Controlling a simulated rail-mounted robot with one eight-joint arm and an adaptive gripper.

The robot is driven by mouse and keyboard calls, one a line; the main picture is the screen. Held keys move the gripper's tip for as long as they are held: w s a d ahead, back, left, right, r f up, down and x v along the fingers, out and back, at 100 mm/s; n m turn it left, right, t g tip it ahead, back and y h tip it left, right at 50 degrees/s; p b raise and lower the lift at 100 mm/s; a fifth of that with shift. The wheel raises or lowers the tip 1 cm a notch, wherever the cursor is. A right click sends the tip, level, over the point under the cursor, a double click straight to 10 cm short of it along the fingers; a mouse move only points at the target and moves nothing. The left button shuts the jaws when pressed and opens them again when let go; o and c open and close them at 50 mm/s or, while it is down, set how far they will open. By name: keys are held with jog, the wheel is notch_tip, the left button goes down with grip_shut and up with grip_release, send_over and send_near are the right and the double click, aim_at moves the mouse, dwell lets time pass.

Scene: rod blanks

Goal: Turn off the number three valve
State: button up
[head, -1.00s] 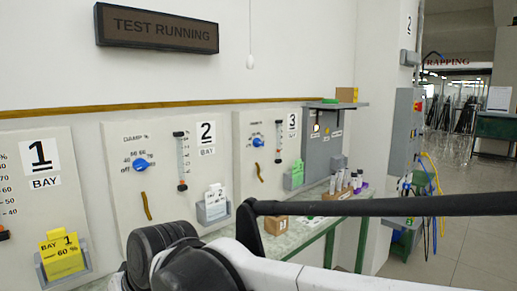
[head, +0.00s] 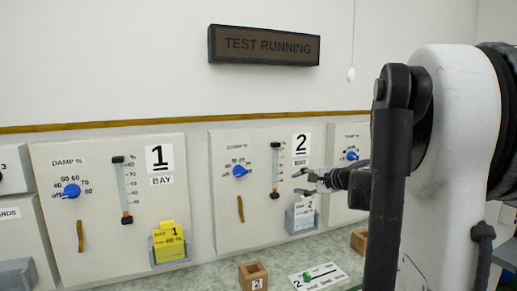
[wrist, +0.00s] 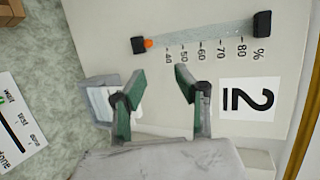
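The bay 3 panel (head: 345,195) stands at the right, partly hidden behind my arm. Its blue knob (head: 352,155) shows just left of the arm. Its number label is hidden in the head view. My gripper (head: 303,182) is in front of the right part of the bay 2 panel (head: 225,210), near the card holder. In the wrist view my gripper (wrist: 160,78) has its green-padded fingers apart, with nothing between them. Behind them are the bay 2 gauge (wrist: 200,38) and the "2" label (wrist: 247,99). The bay 3 knob is not in the wrist view.
The bay 1 panel (head: 110,200) is at the left with a yellow card (head: 168,243). A wooden block marked 2 (head: 254,275), another wooden block (head: 359,241) and a white card with a green marker (head: 318,277) lie on the bench. A "TEST RUNNING" sign (head: 264,45) hangs above.

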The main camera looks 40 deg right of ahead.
jog(key=s+d+r+m+t+h+p, duration=0.1)
jog(key=s+d+m+h, duration=0.15)
jog(key=d, duration=0.65)
jog(key=s+d+r+m+t+h+p, duration=0.15)
jog(key=s+d, duration=0.25)
jog(key=d, duration=0.5)
jog(key=m+t+h+p, duration=0.1)
jog(key=m+p, duration=0.1)
jog(key=m, duration=0.2)
send_near(356, 157)
jog(key=p+x, duration=0.2)
jog(key=x, duration=0.7)
jog(key=shift+w+f, duration=0.1)
jog(key=shift+w, duration=0.05)
grip_shut()
